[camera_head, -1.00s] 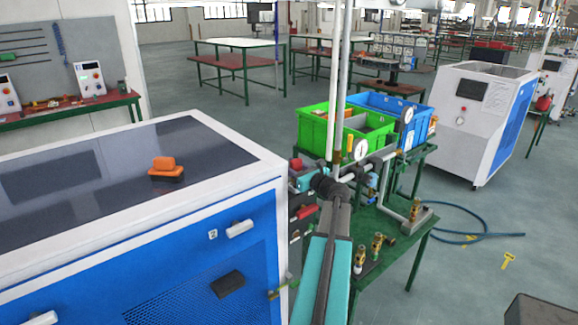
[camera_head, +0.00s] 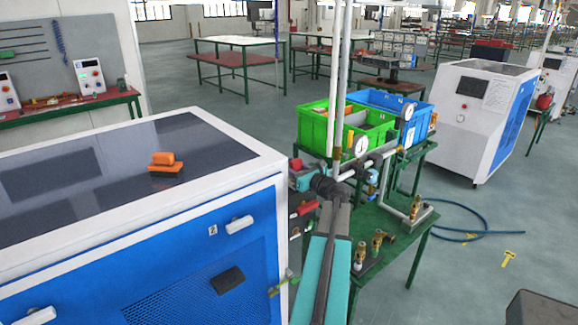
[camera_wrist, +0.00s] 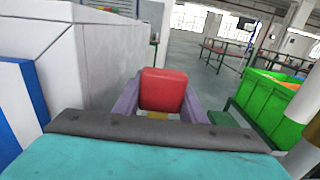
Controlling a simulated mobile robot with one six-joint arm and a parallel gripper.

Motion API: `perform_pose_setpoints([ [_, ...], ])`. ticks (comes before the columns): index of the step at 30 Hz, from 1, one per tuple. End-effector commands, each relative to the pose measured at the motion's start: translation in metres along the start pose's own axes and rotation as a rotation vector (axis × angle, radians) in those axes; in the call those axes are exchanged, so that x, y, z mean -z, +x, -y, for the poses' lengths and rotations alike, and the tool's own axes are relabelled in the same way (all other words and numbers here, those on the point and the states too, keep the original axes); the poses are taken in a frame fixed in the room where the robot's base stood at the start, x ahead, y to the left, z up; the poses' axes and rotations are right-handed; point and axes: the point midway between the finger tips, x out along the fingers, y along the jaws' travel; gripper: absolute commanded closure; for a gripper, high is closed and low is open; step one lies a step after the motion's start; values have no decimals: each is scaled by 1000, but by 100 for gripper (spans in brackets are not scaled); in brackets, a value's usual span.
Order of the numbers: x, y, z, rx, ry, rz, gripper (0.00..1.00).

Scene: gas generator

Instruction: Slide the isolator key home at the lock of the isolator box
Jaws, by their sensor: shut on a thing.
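A red block-shaped piece (camera_wrist: 163,90), which looks like the handle of the isolator key, sits between the two grey-purple fingers of my gripper (camera_wrist: 160,104) in the wrist view. My gripper is shut on it. A brass-coloured bit shows just below the red piece; the rest of the key is hidden. In the head view my gripper (camera_head: 297,171) is at the right corner of the blue-and-white cabinet, with the red piece (camera_head: 296,164) at its tip. Below it, dark boxes with a red part (camera_head: 305,208) show partly behind my arm. I cannot tell which is the isolator box; its lock is not visible.
The blue-and-white cabinet (camera_head: 240,158) fills the left, with an orange-and-black object (camera_head: 165,161) on top. A green table (camera_head: 398,240) with pipes, gauges and brass fittings stands right of my arm. Green (camera_head: 312,130) and blue (camera_head: 418,130) bins stand behind. Open floor lies beyond.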

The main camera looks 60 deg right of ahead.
Motion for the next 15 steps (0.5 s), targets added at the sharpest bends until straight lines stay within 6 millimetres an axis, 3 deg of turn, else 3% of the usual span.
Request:
perform_pose_setpoints([
  [15, 9, 0, 0, 0, 0, 0, 86],
])
